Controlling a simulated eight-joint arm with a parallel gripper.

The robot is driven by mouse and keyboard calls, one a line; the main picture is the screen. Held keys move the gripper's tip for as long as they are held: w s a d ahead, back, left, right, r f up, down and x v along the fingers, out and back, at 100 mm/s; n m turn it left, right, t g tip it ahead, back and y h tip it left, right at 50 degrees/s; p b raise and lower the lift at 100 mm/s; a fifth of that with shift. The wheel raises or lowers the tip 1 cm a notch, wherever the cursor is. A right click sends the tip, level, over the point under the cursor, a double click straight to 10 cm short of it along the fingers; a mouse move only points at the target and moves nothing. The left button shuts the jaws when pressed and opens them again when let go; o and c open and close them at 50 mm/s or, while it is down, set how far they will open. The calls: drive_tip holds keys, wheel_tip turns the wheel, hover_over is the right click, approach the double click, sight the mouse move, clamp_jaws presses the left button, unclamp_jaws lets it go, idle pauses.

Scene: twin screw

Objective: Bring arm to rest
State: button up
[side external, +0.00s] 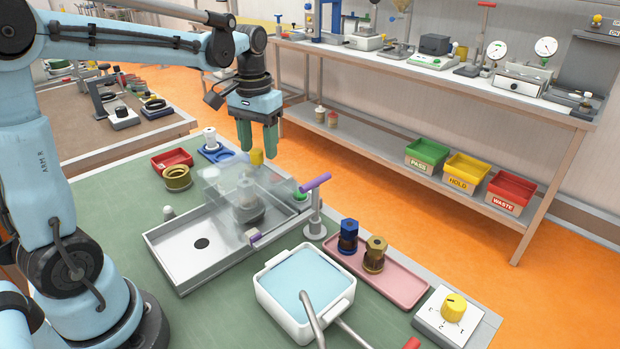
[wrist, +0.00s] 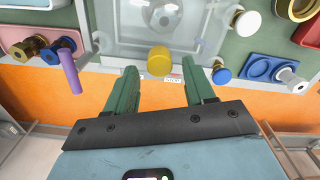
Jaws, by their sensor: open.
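My gripper (side external: 258,148) hangs with its two green fingers pointing down, above the back edge of the green bench. The fingers stand apart with nothing between them. In the wrist view my gripper (wrist: 160,82) also shows open and empty. A yellow knob (side external: 256,157) is close to the fingertips in the side view. The knob (wrist: 159,60) appears just beyond the gap between the fingertips in the wrist view. A clear cover (side external: 219,185) stands tilted over a grey tray fixture (side external: 183,262), with a metal part behind it.
A purple-handled post (side external: 315,205), a pink tray (side external: 400,287) with blue and brass fittings, and a white basin (side external: 340,310) stand to the right. A red tray (side external: 172,160) and a brass ring (side external: 177,178) lie left. Orange floor is open behind the bench.

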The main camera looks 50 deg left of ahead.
wheel_tip(320, 180, up, 12)
drive_tip(key=f, duration=1.2)
drive_tip(key=shift+s+f, duration=0.25)
drive_tip(key=s, duration=1.4)
wheel_tip(320, 180, up, 12)
drive_tip(key=shift+w, duration=0.3)
